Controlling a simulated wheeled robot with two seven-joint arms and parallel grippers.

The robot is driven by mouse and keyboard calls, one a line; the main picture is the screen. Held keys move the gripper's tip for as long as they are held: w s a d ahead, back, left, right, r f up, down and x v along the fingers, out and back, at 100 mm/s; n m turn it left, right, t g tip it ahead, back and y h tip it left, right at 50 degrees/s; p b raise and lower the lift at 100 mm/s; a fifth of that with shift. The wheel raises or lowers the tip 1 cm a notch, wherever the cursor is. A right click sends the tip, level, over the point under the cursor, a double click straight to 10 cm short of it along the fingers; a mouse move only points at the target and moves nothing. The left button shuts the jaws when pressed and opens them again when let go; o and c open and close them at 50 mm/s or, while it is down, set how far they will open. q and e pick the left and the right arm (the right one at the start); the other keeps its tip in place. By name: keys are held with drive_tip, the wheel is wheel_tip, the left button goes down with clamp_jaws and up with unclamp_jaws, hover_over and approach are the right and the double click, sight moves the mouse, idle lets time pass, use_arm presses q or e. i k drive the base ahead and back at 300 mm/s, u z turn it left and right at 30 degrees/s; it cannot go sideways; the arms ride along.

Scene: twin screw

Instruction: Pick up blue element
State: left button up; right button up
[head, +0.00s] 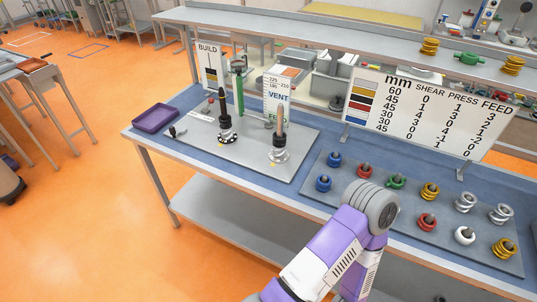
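Two blue elements stand on the grey plate at the right of the table. One blue element (334,159) is in the back row at its left end, and the other blue element (323,183) is in the front row at its left end. A purple and white arm of mine comes in from the bottom, and its grey joint covers part of the plate just right of the front blue element. No gripper fingers show in the head view.
Red (364,171), green (396,181), yellow (430,190) and white (465,202) elements share the grey plate (310,198). Left are a board with two upright posts (225,130) and a purple tray (155,118). A sign (430,115) stands behind the elements.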

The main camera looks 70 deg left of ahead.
sight(333, 163)
drive_tip(key=u, duration=2.15)
